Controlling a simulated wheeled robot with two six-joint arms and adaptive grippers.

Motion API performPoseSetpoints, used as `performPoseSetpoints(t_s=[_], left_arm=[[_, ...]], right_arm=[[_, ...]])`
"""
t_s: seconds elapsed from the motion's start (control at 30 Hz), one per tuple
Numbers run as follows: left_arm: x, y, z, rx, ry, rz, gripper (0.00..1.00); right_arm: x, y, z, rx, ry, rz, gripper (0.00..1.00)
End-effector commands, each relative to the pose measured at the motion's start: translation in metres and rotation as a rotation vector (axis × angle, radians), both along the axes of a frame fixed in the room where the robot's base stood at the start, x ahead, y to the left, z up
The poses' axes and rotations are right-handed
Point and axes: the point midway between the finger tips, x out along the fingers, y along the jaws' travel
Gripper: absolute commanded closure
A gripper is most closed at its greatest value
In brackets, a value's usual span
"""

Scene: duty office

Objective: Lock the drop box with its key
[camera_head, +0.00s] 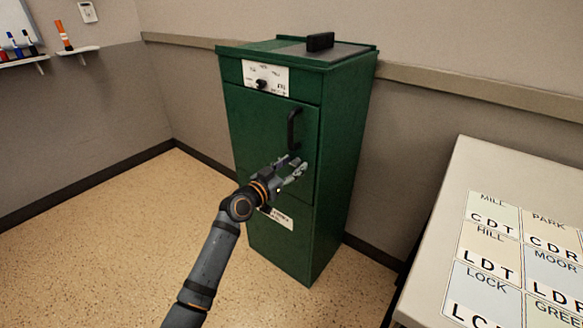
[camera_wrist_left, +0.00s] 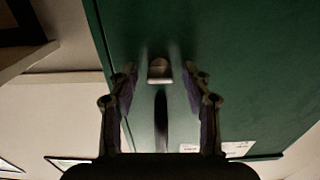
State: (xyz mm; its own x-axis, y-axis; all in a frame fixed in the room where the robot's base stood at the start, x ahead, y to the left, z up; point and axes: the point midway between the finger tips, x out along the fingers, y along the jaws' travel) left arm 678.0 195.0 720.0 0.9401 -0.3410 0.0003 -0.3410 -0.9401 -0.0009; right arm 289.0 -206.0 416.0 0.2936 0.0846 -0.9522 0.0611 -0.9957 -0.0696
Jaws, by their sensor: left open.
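The green drop box (camera_head: 268,140) stands upright against the wall in the head view, its door closed or nearly so. A black vertical handle (camera_head: 294,128) is on the door. My left gripper (camera_head: 291,168) is in front of the door, just below the handle. In the left wrist view, its open fingers (camera_wrist_left: 160,76) are on both sides of a small metallic piece (camera_wrist_left: 159,69) on the green door. I cannot tell whether this is the lock alone or a key in it. A dark upright bar, seemingly the handle (camera_wrist_left: 162,115), shows beyond it. My right gripper is out of view.
A white plate with a black knob (camera_head: 264,78) is above the door. A black block (camera_head: 320,41) sits on top of the box. A table with labelled cards (camera_head: 460,180) stands at the right. Wall shelves hold markers (camera_head: 63,38) at the left. Floor (camera_head: 110,240) at the left is clear.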

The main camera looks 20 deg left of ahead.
Motion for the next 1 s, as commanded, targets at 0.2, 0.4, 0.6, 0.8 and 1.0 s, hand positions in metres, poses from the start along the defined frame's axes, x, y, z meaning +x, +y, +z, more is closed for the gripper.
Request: performPoseSetpoints(t_s=[0.2, 0.4, 0.6, 0.8, 1.0], left_arm=[[-0.0004, 0.0001, -0.0003, 0.000, 0.001, 0.000, 0.62], [-0.0004, 0.0003, -0.0004, -0.001, 0.001, 0.000, 0.89], [-0.0005, 0.0003, -0.0004, -0.002, 0.002, 0.000, 1.00], [-0.0005, 0.0003, 0.0001, -0.031, 0.012, 0.000, 1.00], [-0.0006, 0.0002, 0.0007, -0.128, 0.049, 0.000, 1.00]], right_arm=[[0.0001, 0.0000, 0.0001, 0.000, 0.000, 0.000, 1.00], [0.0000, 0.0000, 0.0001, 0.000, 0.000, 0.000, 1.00], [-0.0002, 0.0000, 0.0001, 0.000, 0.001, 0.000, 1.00], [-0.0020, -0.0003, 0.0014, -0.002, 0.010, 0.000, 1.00], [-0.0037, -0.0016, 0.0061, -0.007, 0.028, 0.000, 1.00]])
